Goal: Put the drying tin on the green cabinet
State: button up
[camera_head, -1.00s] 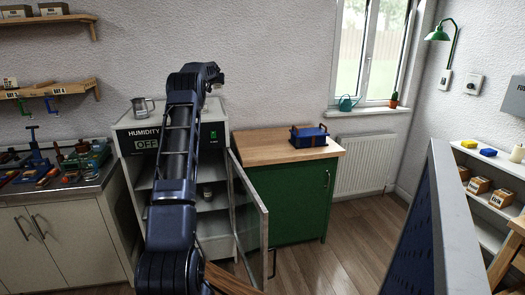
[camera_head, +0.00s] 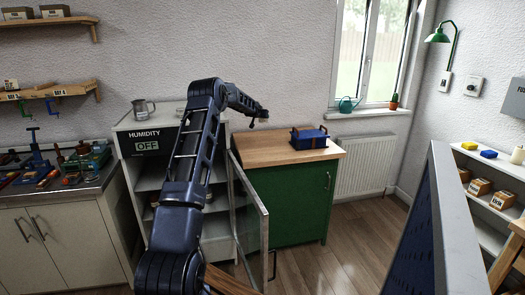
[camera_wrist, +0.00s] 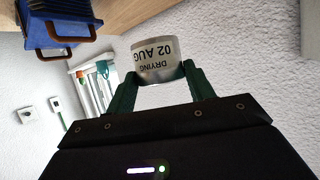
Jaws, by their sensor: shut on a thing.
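The drying tin (camera_wrist: 158,64) is a short silvery cylinder with a label reading "DRYING 02 AUG", upside down in the wrist view. My gripper (camera_wrist: 160,76) is shut on it, with a green finger on each side. In the head view my gripper (camera_head: 263,117) is at the end of the arm, in the air above the back left part of the green cabinet (camera_head: 285,205). The tin is not clearly visible there. The cabinet's wooden top (camera_head: 262,150) also shows in the wrist view (camera_wrist: 135,12), apart from the tin.
A blue toolbox (camera_head: 309,138) with brown handles stands on the right of the wooden top. A humidity cabinet (camera_head: 128,131) with an open glass door (camera_head: 249,215) stands to the left. The left part of the wooden top is clear.

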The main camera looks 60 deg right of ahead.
notch_tip(320, 180, down, 20)
jog(key=shift+r, duration=0.25)
dwell(0.3)
jog(key=o, duration=1)
jog(key=shift+f, duration=0.1)
jog(key=shift+s+a+r, duration=0.1)
jog(key=shift+a+r, duration=0.3)
jog(key=shift+a, duration=0.1)
jog(key=v, duration=1.1)
jog(key=shift+f, duration=0.1)
